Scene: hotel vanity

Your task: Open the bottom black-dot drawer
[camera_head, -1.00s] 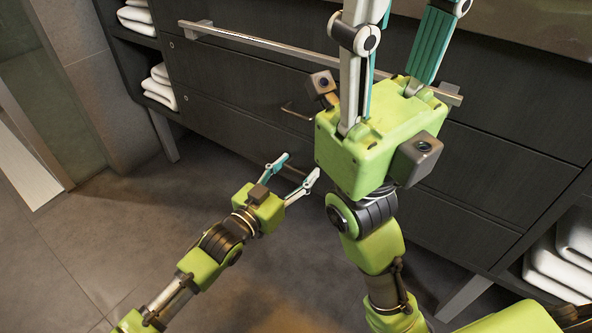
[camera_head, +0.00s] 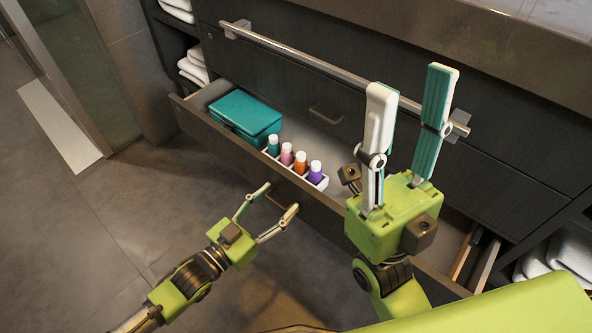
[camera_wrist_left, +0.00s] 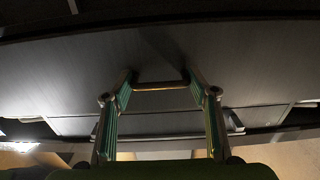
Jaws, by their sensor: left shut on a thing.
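The bottom drawer (camera_head: 212,132) is pulled well out from the dark vanity, with its inside showing. My left gripper (camera_head: 281,197) is at the front of this drawer, shut on its handle. In the left wrist view the handle (camera_wrist_left: 160,86) spans between the fingertips against the dark drawer front. In the head view the handle is mostly hidden by the fingers. My right gripper (camera_head: 412,128) is open and empty, its fingers pointing up over the right part of the drawer. I cannot make out a black dot on the drawer front.
The drawer holds a teal box (camera_head: 245,116) and a white rack with several small capped bottles (camera_head: 300,163). Above are a closed drawer with a handle (camera_head: 325,115) and a long metal rail (camera_head: 310,62). Towels (camera_head: 192,68) sit on side shelves. The floor at left is clear.

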